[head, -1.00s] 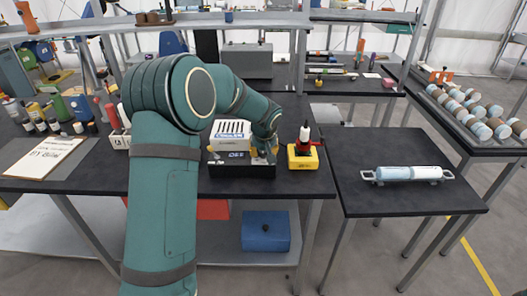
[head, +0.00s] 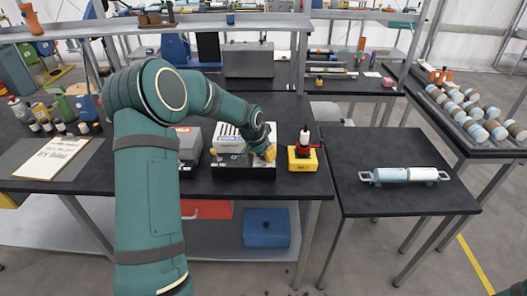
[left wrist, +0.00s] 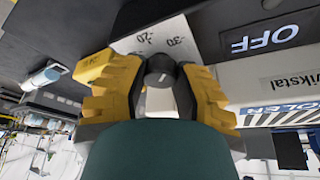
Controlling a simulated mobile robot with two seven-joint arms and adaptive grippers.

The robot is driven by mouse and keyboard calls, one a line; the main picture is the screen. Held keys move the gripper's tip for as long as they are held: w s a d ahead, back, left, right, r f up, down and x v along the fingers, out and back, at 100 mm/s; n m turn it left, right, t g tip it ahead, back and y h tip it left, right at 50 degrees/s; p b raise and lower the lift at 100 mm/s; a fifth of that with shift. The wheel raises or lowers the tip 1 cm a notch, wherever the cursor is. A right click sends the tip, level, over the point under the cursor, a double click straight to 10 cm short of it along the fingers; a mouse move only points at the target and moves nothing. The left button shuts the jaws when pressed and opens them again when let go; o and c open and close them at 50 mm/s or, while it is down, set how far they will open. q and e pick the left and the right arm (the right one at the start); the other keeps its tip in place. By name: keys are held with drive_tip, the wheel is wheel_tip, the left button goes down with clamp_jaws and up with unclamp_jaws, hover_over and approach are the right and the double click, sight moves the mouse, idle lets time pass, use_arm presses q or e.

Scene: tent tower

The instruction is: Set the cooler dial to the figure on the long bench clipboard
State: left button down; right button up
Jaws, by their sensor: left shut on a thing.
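The cooler (head: 228,138) is a white-topped box with vents on a black base, on the long bench. In the left wrist view its white body (left wrist: 275,92) says "OLEN" and "wikstal", and a black display (left wrist: 262,37) reads "OFF". A pale dial plate (left wrist: 165,38) shows -20 and -30. My left gripper (head: 268,152) is at the cooler's right front. In the left wrist view its yellow fingers (left wrist: 158,78) are shut on the dark dial knob (left wrist: 160,68); the pointer's setting is unclear. The clipboard (head: 52,158) lies at the bench's left; its writing is too small to read.
A yellow box with a red and black tool (head: 302,152) stands close right of the cooler. A grey box (head: 188,146) is close to its left. Bottles (head: 60,125) stand near the clipboard.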

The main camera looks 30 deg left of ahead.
use_arm(q)
drive_tip(key=shift+f, duration=0.1)
idle(0.4)
drive_tip(key=c, duration=0.9)
unclamp_jaws()
